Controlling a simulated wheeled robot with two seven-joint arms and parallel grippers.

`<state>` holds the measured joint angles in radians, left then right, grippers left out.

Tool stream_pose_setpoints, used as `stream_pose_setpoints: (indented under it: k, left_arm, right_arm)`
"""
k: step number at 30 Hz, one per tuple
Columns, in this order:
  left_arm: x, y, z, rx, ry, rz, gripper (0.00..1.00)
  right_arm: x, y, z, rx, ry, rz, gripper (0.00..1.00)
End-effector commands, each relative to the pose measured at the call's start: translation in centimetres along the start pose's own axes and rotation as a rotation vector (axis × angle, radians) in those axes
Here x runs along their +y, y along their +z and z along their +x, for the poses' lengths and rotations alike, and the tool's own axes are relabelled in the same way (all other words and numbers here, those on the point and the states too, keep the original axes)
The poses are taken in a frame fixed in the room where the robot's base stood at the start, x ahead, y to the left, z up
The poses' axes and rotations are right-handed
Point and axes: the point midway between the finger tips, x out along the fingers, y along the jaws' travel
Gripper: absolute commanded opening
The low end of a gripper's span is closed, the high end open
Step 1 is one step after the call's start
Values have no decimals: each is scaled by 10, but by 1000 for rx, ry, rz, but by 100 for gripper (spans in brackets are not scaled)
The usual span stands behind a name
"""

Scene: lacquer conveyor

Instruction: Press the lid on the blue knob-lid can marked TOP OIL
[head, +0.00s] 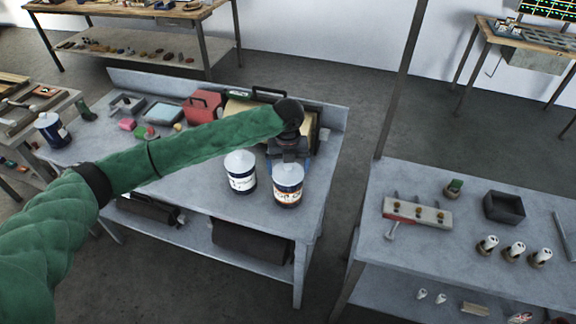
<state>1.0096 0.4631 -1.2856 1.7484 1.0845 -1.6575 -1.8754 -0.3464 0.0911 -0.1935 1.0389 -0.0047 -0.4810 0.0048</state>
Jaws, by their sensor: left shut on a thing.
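Two white-topped cans with dark blue bands stand upright side by side near the front right of the middle bench: a left can (240,180) and a right can (288,193), which also has an orange band. Their lettering is too small to read, so I cannot tell which is marked TOP OIL. A third similar can (53,131) stands on the far left. My left gripper (288,160) points down at the right can's top and is shut on its pale lid (288,174), at the knob. The fingertips are partly hidden, and I cannot tell whether the lid is fully seated. My right gripper is not in view.
Behind my left arm on the middle bench (316,195) are a red toolbox (203,107), a light blue tray (165,113) and a yellowish case. The bench front is clear.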

Motion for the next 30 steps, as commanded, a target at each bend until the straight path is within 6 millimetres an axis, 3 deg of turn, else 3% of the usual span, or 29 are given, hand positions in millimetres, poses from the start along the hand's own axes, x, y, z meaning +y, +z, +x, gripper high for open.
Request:
stream_pose_setpoints:
  k: [6,9,30]
  left_arm:
    - [0,0,0,0,0,0,68]
    - [0,0,0,0,0,0,68]
    - [0,0,0,0,0,0,68]
  right_arm:
    - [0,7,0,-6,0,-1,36]
    - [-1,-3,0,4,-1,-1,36]
    - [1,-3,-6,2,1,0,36]
